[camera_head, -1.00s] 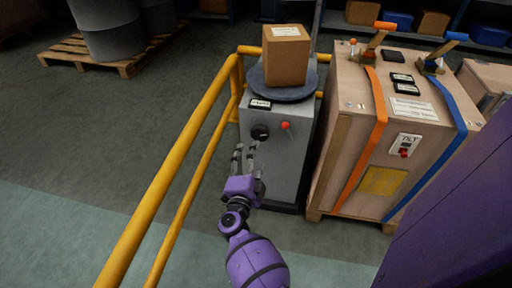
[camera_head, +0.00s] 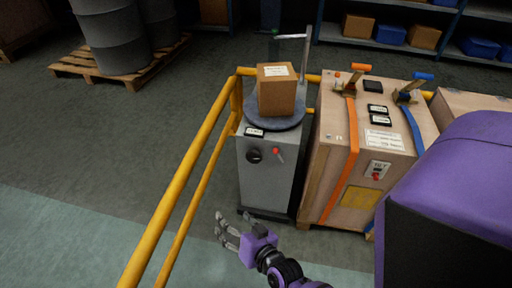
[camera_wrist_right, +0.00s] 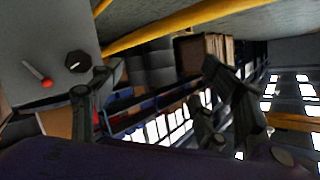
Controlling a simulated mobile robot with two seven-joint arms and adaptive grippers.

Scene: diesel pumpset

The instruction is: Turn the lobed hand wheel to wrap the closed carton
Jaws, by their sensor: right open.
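The lobed hand wheel (camera_head: 255,156) is a small black knob on the front of a grey cabinet (camera_head: 268,185). It also shows in the right wrist view (camera_wrist_right: 77,62). The closed carton (camera_head: 276,97), brown with a white label on top, stands on a round dark turntable (camera_head: 258,124) on the cabinet. I see no film around the carton. My right gripper (camera_head: 229,229) is open and empty, in front of and below the wheel, apart from it. Its spread fingers (camera_wrist_right: 160,78) show in the wrist view, with the wheel off to the left. My left gripper is out of view.
A red-tipped lever (camera_head: 277,151) sits just right of the wheel. Yellow rails (camera_head: 190,165) run along the cabinet's left side. A strapped wooden crate (camera_head: 335,165) stands close on the right. A pale post (camera_head: 306,55) rises behind the carton. The floor before the cabinet is clear.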

